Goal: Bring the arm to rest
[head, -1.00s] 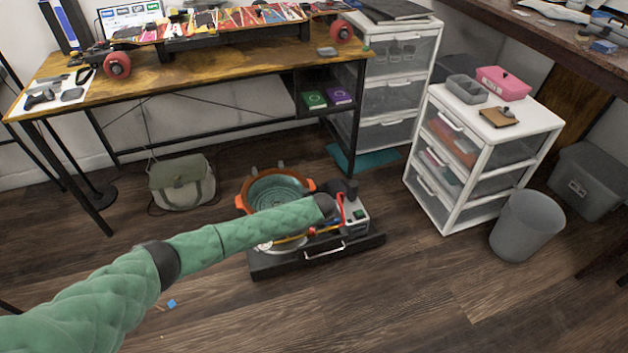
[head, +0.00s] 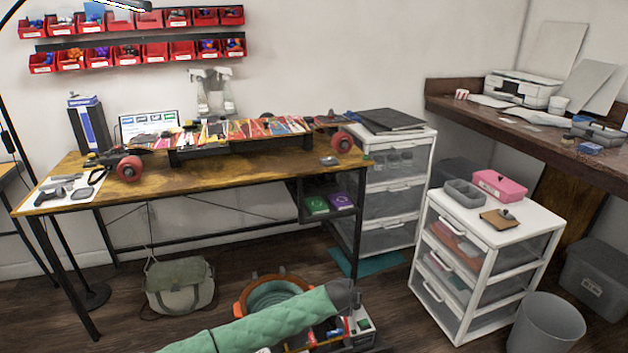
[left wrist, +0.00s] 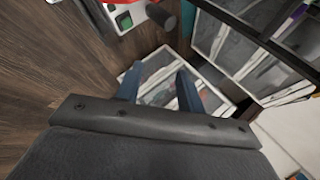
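My left arm (head: 265,322), in a green padded sleeve, comes in from the lower left of the head view. My right arm and gripper are in neither view.
The workbench (head: 235,166) holds a skateboard (head: 240,133). A white drawer unit (head: 455,300) and a grey bin (head: 545,325) stand to the right. A bag (head: 178,285) lies under the bench.

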